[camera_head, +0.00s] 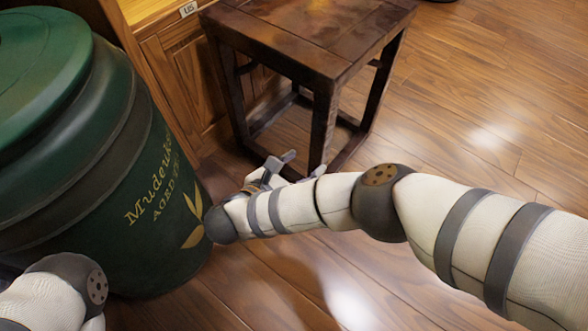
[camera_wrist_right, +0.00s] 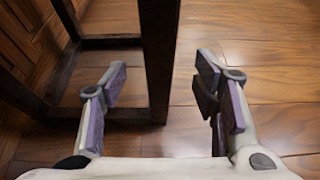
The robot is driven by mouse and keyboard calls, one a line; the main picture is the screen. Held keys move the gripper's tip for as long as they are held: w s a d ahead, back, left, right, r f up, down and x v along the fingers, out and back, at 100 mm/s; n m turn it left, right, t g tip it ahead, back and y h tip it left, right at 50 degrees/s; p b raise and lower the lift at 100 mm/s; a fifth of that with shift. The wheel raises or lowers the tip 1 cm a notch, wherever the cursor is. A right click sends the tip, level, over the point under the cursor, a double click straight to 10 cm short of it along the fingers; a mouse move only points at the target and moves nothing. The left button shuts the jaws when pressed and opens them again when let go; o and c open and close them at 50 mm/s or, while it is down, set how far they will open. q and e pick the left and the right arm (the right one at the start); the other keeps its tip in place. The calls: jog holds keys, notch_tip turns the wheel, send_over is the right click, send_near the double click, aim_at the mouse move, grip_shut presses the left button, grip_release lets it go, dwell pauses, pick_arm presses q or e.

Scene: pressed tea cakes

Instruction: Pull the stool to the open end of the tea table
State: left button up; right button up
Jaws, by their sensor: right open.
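The stool (camera_head: 305,35) is dark wood with a square top, standing on the floor beside a wooden cabinet at the top of the head view. Its near leg (camera_head: 322,130) comes down just past my right gripper (camera_head: 272,170). The fingers hold nothing, and I cannot tell whether either touches the leg. My left arm shows only in the bottom left corner of the head view; its gripper is out of the picture. I cannot make out the tea table.
A large green tea canister (camera_head: 90,160) with gold lettering stands at the left, close to my right gripper. The wooden cabinet (camera_head: 180,75) is behind the stool's left side. The plank floor (camera_head: 490,100) at the right is clear.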

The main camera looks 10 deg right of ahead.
jog(key=b+x, duration=0.3)
jog(key=x, duration=0.6)
jog(key=shift+w+d+f, duration=0.2)
jog(key=shift+c, duration=0.6)
grip_shut()
